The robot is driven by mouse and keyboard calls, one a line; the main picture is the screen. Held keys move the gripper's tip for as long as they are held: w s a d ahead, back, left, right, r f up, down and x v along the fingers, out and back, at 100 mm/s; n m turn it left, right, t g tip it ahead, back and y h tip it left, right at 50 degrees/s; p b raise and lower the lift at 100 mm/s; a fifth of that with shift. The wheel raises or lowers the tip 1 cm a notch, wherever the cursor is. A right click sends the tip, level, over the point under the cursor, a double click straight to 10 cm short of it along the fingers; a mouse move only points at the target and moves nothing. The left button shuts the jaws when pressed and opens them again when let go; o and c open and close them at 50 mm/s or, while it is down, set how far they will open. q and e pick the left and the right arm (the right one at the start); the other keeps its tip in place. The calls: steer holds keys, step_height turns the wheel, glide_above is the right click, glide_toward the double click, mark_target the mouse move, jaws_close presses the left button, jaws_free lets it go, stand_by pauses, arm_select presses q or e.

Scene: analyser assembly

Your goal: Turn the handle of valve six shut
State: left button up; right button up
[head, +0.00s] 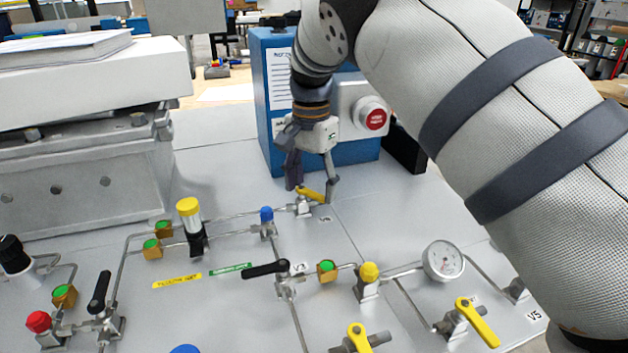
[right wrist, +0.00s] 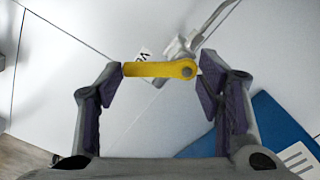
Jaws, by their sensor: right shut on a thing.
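The yellow lever handle (head: 311,195) of a valve sits at the back middle of the grey panel, at the end of a thin pipe. A small label (head: 325,218) lies beside it; I cannot read its number surely. My right gripper (head: 311,190) reaches down over this handle. In the right wrist view the handle (right wrist: 155,69) lies lengthwise between the two fingertips (right wrist: 162,76), one at its free end and one at its pivot end. It stands at an angle to the pipe (right wrist: 212,22). My left gripper is not in view.
A blue box (head: 275,90) with a red button (head: 371,115) stands close behind the gripper. The gauge (head: 443,261), yellow-handled valves (head: 477,322) and black-handled valves (head: 266,269) stand nearer on the panel. A grey metal unit (head: 80,180) stands at left.

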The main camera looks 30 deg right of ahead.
steer(key=m, duration=0.3)
steer(key=shift+s+a+m, duration=0.1)
steer(key=shift+a+m, duration=0.2)
steer(key=shift+a, duration=0.1)
steer(key=shift+a+m, duration=0.2)
steer(key=shift+m, duration=0.65)
steer(key=shift+a+m, duration=0.15)
steer(key=shift+m, duration=0.7)
steer(key=o, duration=1.1)
steer(key=shift+o, duration=0.2)
steer(key=shift+r, duration=0.1)
step_height(320, 180, up, 12)
